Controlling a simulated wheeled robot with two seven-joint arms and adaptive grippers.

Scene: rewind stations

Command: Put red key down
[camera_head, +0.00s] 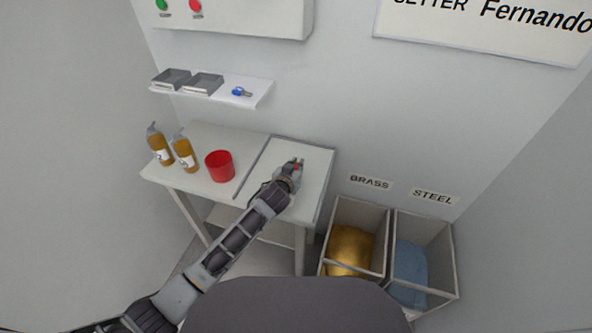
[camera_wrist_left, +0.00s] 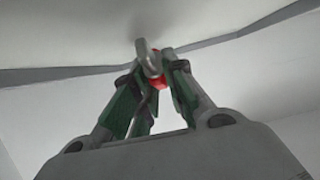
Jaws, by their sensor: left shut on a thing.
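The red key (camera_head: 297,166) is at the tip of my left gripper (camera_head: 292,168), over the right part of the white table (camera_head: 310,185). In the left wrist view the red key (camera_wrist_left: 160,82) shows between the green-padded fingers of the left gripper (camera_wrist_left: 155,85), which is shut on it. A grey metal part of the key sticks out past the fingertips; the rest is hidden by the fingers. I cannot tell whether the key touches the table top. My right gripper is in neither view.
A red cup (camera_head: 220,166) and two amber bottles (camera_head: 185,154) stand on the table's left part. A shelf (camera_head: 252,95) above holds two grey trays (camera_head: 204,84) and a blue key (camera_head: 241,92). Brass (camera_head: 349,250) and steel (camera_head: 409,275) bins stand at right.

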